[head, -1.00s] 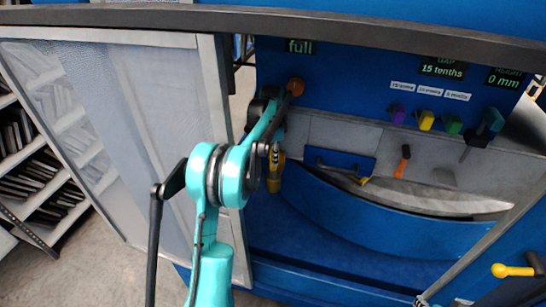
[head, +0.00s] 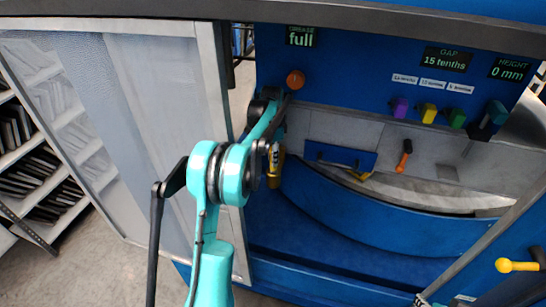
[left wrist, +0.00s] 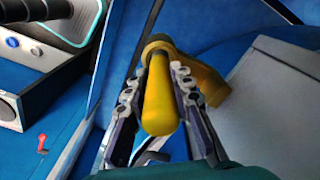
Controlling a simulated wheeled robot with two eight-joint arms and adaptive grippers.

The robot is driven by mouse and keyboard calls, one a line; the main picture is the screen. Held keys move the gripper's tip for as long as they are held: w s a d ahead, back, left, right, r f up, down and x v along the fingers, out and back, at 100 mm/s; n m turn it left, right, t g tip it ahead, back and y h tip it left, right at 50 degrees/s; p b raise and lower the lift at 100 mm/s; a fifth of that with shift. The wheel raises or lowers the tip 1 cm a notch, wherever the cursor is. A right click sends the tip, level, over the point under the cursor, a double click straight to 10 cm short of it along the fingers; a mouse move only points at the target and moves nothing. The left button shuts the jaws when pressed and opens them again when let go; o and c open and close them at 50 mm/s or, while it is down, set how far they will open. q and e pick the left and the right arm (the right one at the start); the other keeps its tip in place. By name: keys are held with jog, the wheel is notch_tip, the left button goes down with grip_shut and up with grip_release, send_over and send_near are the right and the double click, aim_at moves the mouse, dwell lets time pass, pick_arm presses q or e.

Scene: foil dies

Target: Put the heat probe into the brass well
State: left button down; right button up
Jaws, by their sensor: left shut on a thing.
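My left gripper (left wrist: 155,95) is shut on a smooth yellow cylinder (left wrist: 160,105), which I take for the heat probe's handle. Just beyond it in the left wrist view is a brass-yellow, elbow-shaped fitting (left wrist: 212,86) with a round collar, perhaps the brass well. I cannot tell whether the cylinder is in line with it, touching it or in it. In the head view the left gripper (head: 268,148) is small and partly hidden by its own wrist, beside a yellow piece (head: 274,172) at the left of the blue bay. My right gripper is not in view.
The blue machine panel (head: 350,70) carries readouts and an orange knob (head: 295,80). An orange-handled tool (head: 404,156) and a blue holder (head: 340,157) are in the bay behind a curved blue wall (head: 370,208). A grey mesh door (head: 140,120) stands left. A yellow-knobbed lever (head: 515,265) is at lower right.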

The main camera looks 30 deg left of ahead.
pick_arm(q)
jog(key=shift+f, duration=0.35)
jog(key=c, duration=1.3)
grip_release()
jog(key=shift+o, duration=0.2)
jog(key=shift+r, duration=0.1)
notch_tip(320, 180, up, 12)
jog(key=shift+s+a+f, duration=0.1)
